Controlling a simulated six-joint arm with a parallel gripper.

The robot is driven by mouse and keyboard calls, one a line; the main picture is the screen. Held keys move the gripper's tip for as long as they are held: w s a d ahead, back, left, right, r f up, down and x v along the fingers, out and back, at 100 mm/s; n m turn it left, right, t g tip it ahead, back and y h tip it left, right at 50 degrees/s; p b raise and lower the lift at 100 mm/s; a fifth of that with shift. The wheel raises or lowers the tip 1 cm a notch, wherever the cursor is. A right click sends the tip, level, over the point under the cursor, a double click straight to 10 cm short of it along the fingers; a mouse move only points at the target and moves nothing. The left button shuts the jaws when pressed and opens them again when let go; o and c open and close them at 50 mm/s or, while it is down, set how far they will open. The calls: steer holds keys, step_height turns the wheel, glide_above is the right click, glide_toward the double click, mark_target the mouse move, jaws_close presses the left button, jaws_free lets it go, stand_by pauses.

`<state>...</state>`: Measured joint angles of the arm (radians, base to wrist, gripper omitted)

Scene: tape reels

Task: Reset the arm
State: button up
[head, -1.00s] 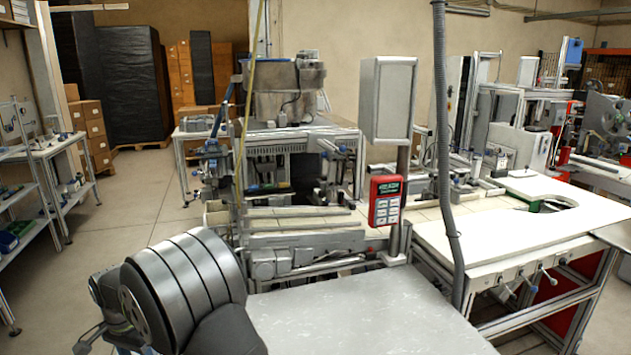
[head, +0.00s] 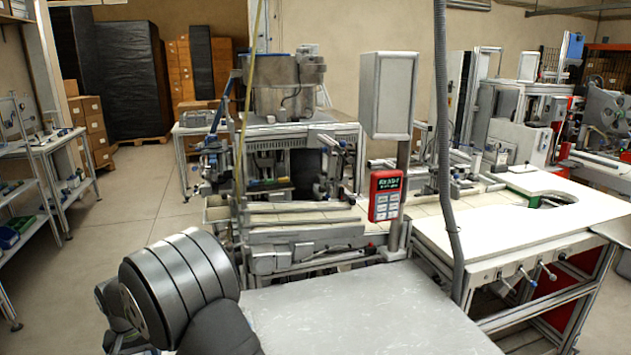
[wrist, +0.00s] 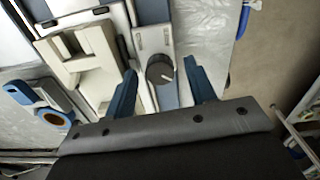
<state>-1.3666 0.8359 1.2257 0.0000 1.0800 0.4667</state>
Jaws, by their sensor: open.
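My gripper (wrist: 160,66) shows in the wrist view with its two blue fingers spread wide apart and nothing held between them. A dark round knob (wrist: 160,69) on a pale panel (wrist: 152,40) appears in the gap between the fingers, beyond them. My arm shows at the lower left of the head view as a grey banded joint (head: 185,280). My fingers cannot be made out in the head view.
In the wrist view, a blue holder (wrist: 22,92) with a brown ring lies at left, beside a beige fixture (wrist: 85,62). In the head view, a bare grey tabletop (head: 350,310) lies right of my arm. A red control box (head: 385,195) and hanging grey conduit (head: 445,150) stand behind it.

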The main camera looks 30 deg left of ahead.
steer(key=n, duration=1)
stand_by(0.4)
steer(key=shift+o, duration=0.4)
steer(key=o, duration=1)
steer(key=w+d+r+n, duration=0.25)
steer(key=w+r, duration=0.25)
steer(key=w, duration=0.3)
steer(key=w+d+r+n, duration=0.2)
steer(key=w+d+r, duration=0.2)
steer(key=w, duration=0.3)
steer(key=w+d+r+n, duration=0.25)
steer(key=w+r, duration=0.25)
steer(key=w, duration=0.3)
step_height(320, 180, down, 10)
steer(key=shift+s+d, duration=0.2)
steer(key=shift+d, duration=0.05)
steer(key=shift+r, duration=0.15)
